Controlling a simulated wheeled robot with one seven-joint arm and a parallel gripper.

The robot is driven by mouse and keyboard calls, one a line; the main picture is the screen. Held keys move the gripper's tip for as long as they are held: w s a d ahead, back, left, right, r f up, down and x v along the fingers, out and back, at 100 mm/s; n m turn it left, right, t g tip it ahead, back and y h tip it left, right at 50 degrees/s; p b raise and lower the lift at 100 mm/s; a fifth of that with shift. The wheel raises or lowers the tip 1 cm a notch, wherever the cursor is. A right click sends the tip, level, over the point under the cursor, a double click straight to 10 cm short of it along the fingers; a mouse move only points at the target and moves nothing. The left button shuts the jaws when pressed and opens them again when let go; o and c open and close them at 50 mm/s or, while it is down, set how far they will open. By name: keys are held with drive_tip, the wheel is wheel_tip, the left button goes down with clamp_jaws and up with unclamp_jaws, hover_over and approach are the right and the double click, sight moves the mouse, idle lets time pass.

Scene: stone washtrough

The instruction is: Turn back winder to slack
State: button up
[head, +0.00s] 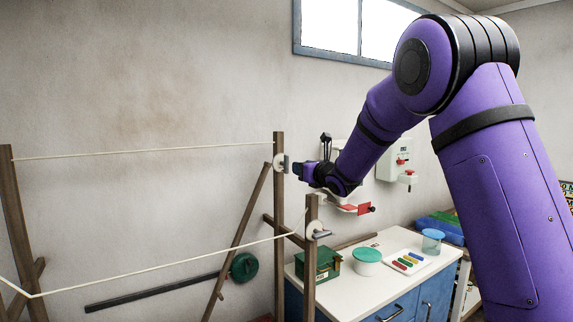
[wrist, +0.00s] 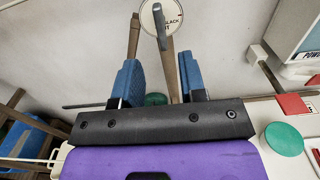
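Two winders, each a white disc with a grey handle, sit on wooden posts in the head view. The far winder (head: 281,162) is on the taller post, level with the upper line (head: 150,152); the near winder (head: 317,230) is by the lower line (head: 170,263). My gripper (head: 300,170) is just right of the far winder's handle. In the wrist view my gripper (wrist: 158,75) is open, its two blue fingers apart with nothing between them. A winder disc (wrist: 150,18) with partly hidden lettering, including "LACK", and its upright handle (wrist: 160,28) lie beyond the fingertips.
A white-topped blue cabinet (head: 345,290) stands right of the posts, carrying a green box (head: 328,262), a lidded tub (head: 367,261) and a tray of coloured pieces (head: 408,262). A white wall unit (head: 395,165) hangs behind my arm. A slanted wooden brace (head: 238,240) props the far post.

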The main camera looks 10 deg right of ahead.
sight(288, 163)
drive_tip(key=x, duration=1)
drive_tip(key=shift+w, duration=0.1)
clamp_jaws()
